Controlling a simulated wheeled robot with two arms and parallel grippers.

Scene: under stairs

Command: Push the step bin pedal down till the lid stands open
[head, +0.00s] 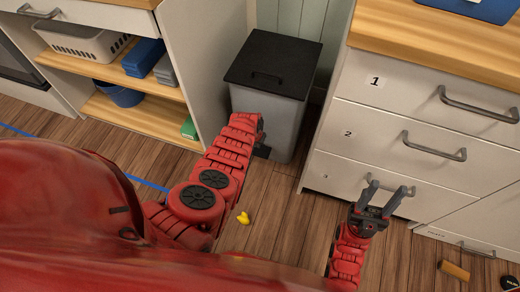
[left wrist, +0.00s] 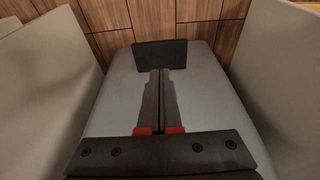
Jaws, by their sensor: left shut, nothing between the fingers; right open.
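The step bin (head: 285,125) stands between the cabinets, with a grey body and a black lid (head: 275,58) that lies shut. The left wrist view looks down the grey bin body (left wrist: 205,95) to a flat black pedal (left wrist: 160,53) low against the wood floor. My left gripper (left wrist: 160,72) is shut and empty, its fingertips lined up with the pedal's near edge; I cannot tell whether they touch. My right gripper (head: 389,188) is open and empty before the numbered drawers.
Drawers (head: 400,135) close in the bin's right side, and a shelf unit (head: 140,85) with a basket (head: 82,42) stands left. A yellow toy (head: 243,217) lies on the floor near my left arm. A wooden block (head: 454,270) lies at lower right.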

